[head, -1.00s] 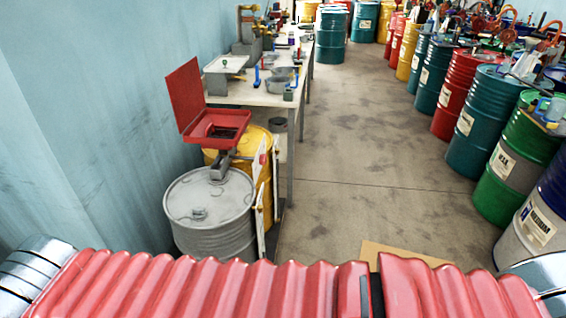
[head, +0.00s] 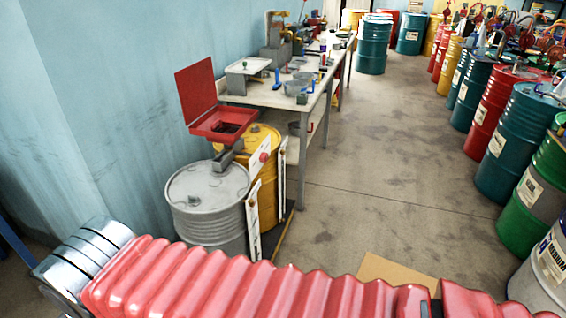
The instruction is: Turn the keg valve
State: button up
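No keg valve can be made out for certain. A grey drum (head: 212,195) stands upright at the lower left, with small fittings on its lid. A yellow drum (head: 265,190) stands just behind it. White upright panels (head: 254,205) stand at their right side, one with a small red round part (head: 264,157), too small to identify. My gripper is not in view. My red ribbed arm cover crosses the bottom of the picture and hides the floor there.
An open red box (head: 222,125) sits above the drums. A workbench (head: 265,95) with tools runs along the left wall. Several drums, including a red drum (head: 497,105) and a teal drum (head: 515,150), line the right. The floor (head: 375,150) between is clear. Cardboard (head: 395,272) lies in front.

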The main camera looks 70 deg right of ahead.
aim_at(264, 157)
jog(key=u, duration=0.05)
jog(key=k, duration=0.55)
jog(key=z, duration=1.95)
jog(key=i, duration=1)
jog(key=z, duration=0.1)
